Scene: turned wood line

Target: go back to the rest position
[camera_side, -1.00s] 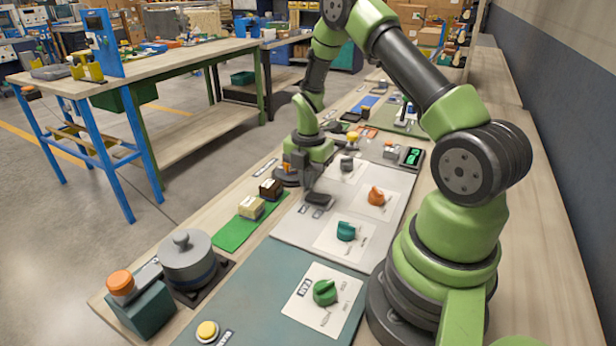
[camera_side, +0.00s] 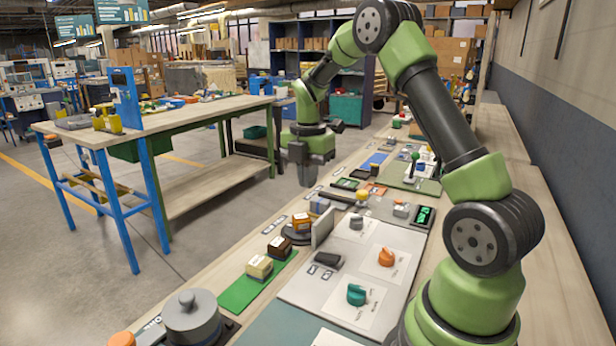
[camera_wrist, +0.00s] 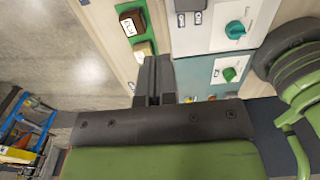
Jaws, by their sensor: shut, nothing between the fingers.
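My gripper (camera_side: 304,178) is raised in the air over the far left edge of the bench in the side view. Its fingers point down and are shut, with nothing held. In the wrist view my gripper (camera_wrist: 154,62) shows as two dark fingers side by side. The light grey panel (camera_side: 322,287) below carries a black switch (camera_side: 328,259), an orange knob (camera_side: 386,257) and a teal knob (camera_side: 356,294). My gripper is clear of them all.
A green mat (camera_side: 232,296) holds a cream block (camera_side: 259,267) and a dark brown block (camera_side: 279,248). A grey lidded pot (camera_side: 190,318) stands at the near left. An upright grey plate (camera_side: 322,229) stands beside the panel. The air around my gripper looks free.

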